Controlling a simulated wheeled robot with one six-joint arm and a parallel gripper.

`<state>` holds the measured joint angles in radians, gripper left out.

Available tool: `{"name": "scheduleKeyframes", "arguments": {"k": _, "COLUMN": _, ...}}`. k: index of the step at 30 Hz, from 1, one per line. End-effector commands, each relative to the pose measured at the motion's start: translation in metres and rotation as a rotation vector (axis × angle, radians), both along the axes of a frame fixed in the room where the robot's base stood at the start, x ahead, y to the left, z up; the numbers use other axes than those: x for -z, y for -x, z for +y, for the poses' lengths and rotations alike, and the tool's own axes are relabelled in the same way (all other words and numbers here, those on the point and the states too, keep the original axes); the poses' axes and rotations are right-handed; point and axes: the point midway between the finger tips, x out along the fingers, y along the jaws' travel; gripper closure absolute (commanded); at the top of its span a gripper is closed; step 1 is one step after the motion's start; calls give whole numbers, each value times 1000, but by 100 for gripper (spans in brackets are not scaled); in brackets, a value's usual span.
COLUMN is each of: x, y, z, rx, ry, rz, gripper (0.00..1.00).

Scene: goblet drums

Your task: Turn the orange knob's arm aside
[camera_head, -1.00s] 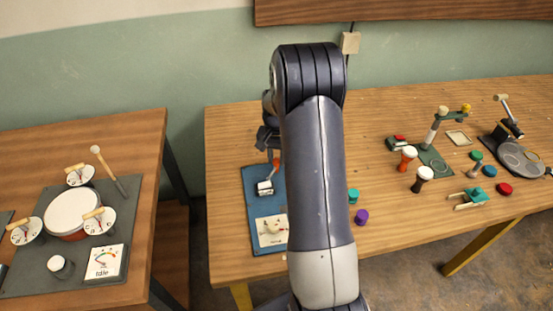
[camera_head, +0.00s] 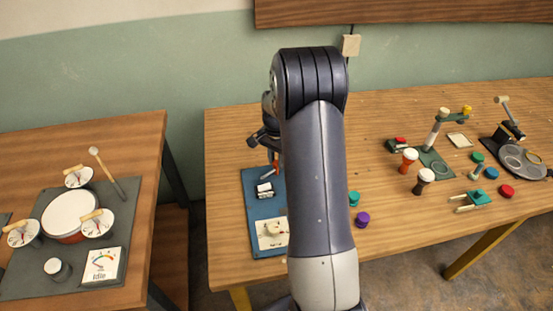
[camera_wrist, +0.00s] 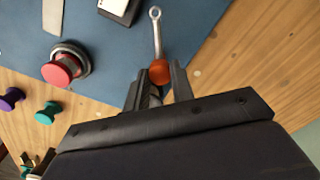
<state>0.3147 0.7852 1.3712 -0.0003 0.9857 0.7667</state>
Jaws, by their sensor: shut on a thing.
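The orange knob (camera_wrist: 159,71) shows in the wrist view between my fingertips. Its slim metal arm (camera_wrist: 157,35) runs up the picture from it and ends in a ring, above the blue board (camera_wrist: 115,50). My gripper (camera_wrist: 157,88) is shut on the knob, which sticks out past the fingertips. In the head view, the knob (camera_head: 277,158) is a small orange patch beside my arm, and its metal arm (camera_head: 269,173) slants down to the left. My gripper (camera_head: 266,140) is partly hidden there by my own arm.
A red knob (camera_wrist: 60,70) in a metal ring is left of the orange one. A white-and-black block (camera_head: 265,190) and a dial card (camera_head: 272,233) lie on the board. Teal (camera_head: 354,199) and purple (camera_head: 362,219) pieces stand on the wooden table (camera_head: 400,250).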

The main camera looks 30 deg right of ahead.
Motion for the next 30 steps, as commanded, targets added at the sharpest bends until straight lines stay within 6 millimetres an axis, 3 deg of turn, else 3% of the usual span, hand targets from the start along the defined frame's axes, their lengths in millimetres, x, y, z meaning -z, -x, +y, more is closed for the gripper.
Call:
{"name": "scheduleKeyframes", "arguments": {"k": 5, "x": -1, "y": 0, "z": 0, "rx": 1, "ry": 0, "rz": -1, "gripper": 100}}
{"name": "scheduleKeyframes", "arguments": {"k": 6, "x": -1, "y": 0, "z": 0, "rx": 1, "ry": 0, "rz": -1, "gripper": 74}}
{"name": "scheduleKeyframes", "arguments": {"k": 13, "x": 0, "y": 0, "z": 0, "rx": 0, "ry": 0, "rz": -1, "gripper": 56}}
{"name": "scheduleKeyframes", "arguments": {"k": 23, "x": -6, "y": -1, "z": 0, "rx": -1, "ry": 1, "rz": -3, "gripper": 55}}
{"name": "scheduleKeyframes", "arguments": {"k": 30, "x": -47, "y": -1, "z": 0, "rx": 0, "ry": 2, "rz": -7, "gripper": 55}}
